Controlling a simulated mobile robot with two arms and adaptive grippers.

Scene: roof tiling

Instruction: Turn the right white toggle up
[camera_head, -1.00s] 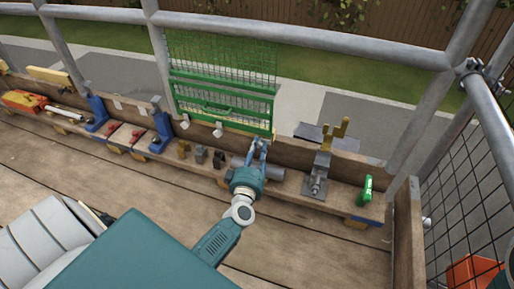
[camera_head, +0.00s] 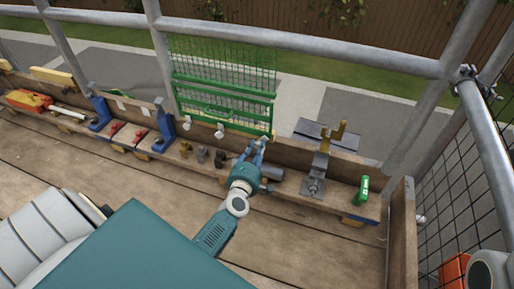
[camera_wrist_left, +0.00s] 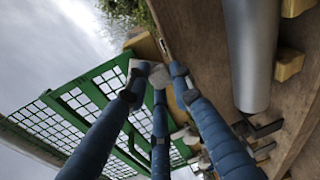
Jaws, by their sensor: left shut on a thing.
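My left gripper (camera_head: 258,150) is at the lower right corner of the green mesh panel (camera_head: 222,92), in front of the wooden board. In the left wrist view its blue fingers (camera_wrist_left: 157,84) close around a white toggle (camera_wrist_left: 139,66), the right one, beside the green frame. In the head view the fingers mostly hide this toggle, and its exact angle is hard to tell. Another white toggle (camera_head: 219,130) hangs below the panel to the left, apart from the gripper. My right gripper is not in view.
A grey cylinder (camera_head: 271,174) lies on the ledge just right of the gripper; it is large in the wrist view (camera_wrist_left: 252,50). A metal clamp-like block (camera_head: 313,187) and a green item (camera_head: 362,190) stand further right. Small brass and grey fittings (camera_head: 202,154) are left.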

